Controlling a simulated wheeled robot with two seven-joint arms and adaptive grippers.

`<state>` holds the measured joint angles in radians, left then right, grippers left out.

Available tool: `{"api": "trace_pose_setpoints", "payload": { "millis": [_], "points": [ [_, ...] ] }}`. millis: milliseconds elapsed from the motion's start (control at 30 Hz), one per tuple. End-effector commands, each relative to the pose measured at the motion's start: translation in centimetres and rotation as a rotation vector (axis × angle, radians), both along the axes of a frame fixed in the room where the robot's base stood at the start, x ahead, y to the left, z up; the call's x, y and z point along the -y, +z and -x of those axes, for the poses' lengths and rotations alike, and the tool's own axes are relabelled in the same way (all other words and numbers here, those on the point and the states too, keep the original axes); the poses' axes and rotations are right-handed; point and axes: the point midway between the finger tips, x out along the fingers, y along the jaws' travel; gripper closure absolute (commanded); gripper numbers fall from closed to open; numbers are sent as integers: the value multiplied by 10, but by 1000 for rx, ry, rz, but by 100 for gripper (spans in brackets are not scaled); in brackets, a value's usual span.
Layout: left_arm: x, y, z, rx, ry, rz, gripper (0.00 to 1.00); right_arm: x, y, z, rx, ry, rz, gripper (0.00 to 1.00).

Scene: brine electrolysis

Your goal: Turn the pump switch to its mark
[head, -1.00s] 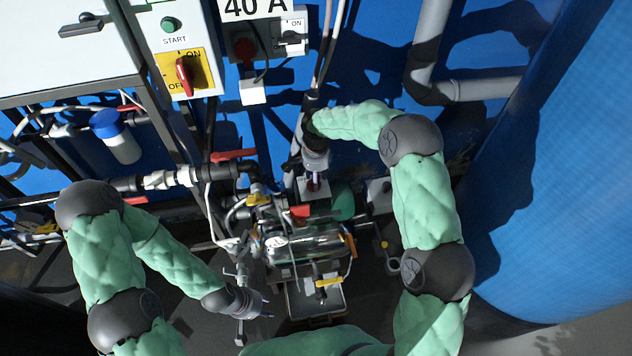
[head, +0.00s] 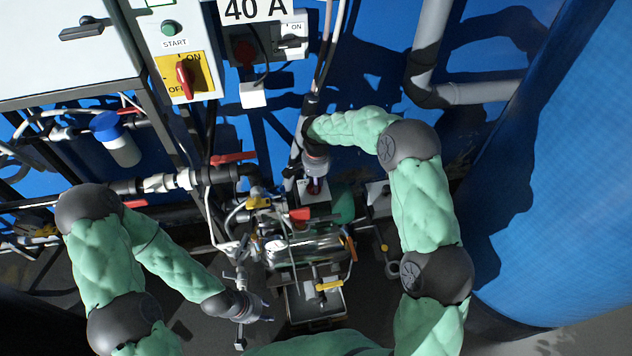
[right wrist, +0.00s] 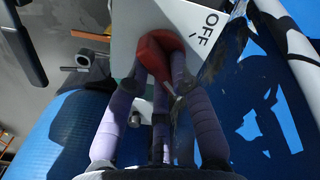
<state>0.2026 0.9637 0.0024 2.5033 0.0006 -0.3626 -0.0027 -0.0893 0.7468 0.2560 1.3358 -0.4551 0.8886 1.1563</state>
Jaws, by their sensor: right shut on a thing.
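The pump switch is a red knob (right wrist: 160,58) on a pale box face (right wrist: 187,14) marked OFF in the right wrist view. In the head view the red knob (head: 314,186) sits on a small box at the middle, partly covered by my gripper. My right gripper (right wrist: 160,76) has its purple fingers closed around the knob, coming from the bottom of the wrist view. The fingers hide part of the knob, and I cannot tell exactly where it points. My left gripper (head: 265,316) hangs low in front, apart from the switch; its fingers are too small to read.
A glass-and-metal cell (head: 305,247) with red and yellow valve handles stands just below the switch. A yellow panel (head: 186,78) with another red rotary switch is at upper left. A large blue tank (head: 555,190) fills the right. Pipes and hoses run behind.

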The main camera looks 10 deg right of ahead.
Motion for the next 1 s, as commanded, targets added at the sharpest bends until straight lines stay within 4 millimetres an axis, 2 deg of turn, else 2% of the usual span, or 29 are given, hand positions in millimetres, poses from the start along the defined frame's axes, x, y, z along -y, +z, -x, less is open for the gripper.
{"api": "trace_pose_setpoints", "payload": {
  "millis": [367,1000],
  "points": [
    [0,23,0,0,0,0,60,0,3,-2,1,234,1,100],
    [0,60,0,0,0,0,60,-3,2,-5,0,841,0,100]
  ]
}}
